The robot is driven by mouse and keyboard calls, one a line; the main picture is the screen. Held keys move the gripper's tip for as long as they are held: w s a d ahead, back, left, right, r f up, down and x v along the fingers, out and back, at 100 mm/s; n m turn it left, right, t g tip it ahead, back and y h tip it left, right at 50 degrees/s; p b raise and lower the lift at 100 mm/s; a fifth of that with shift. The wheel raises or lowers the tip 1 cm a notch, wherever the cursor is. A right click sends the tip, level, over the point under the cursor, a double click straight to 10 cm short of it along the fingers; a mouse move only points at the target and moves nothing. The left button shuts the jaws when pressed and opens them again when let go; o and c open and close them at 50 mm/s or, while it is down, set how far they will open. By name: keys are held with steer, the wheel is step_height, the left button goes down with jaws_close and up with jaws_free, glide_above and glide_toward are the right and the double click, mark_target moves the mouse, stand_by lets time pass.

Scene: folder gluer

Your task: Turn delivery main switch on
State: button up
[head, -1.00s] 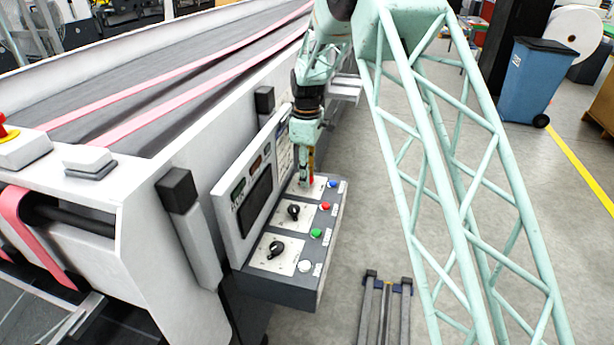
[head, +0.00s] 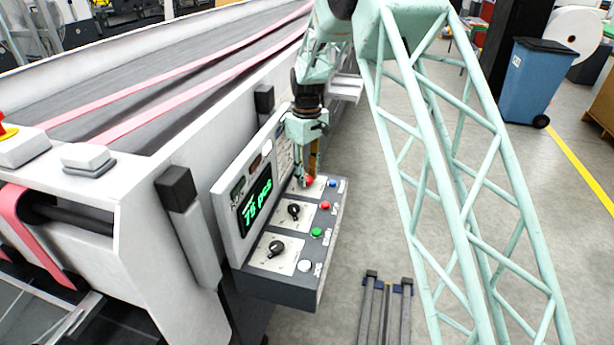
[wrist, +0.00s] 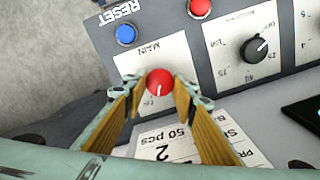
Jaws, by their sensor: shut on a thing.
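The main switch is a red round knob (wrist: 160,81) on a white plate marked MAIN (wrist: 146,60) in the wrist view. In the head view its red knob (head: 309,181) shows at the far end of the control panel (head: 277,287). My gripper (wrist: 157,92) has one finger on each side of the knob and is shut on it. In the head view my gripper (head: 307,176) points down at the far end of the panel. The display (head: 257,204) is lit with green text that seems to read 75 pcs.
Beside the main switch are a blue RESET button (wrist: 126,34) and a red button (wrist: 200,7). Two black rotary knobs, one nearer (head: 276,249) and one farther (head: 294,211), sit on the panel. Green (head: 317,232) and white (head: 305,265) buttons line its edge.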

mark_target(307, 178)
steer(key=shift+m, duration=1)
steer(key=o, duration=0.9)
steer(key=shift+c, duration=0.2)
steer(key=shift+r, duration=0.1)
step_height(307, 178, up, 12)
stand_by(0.4)
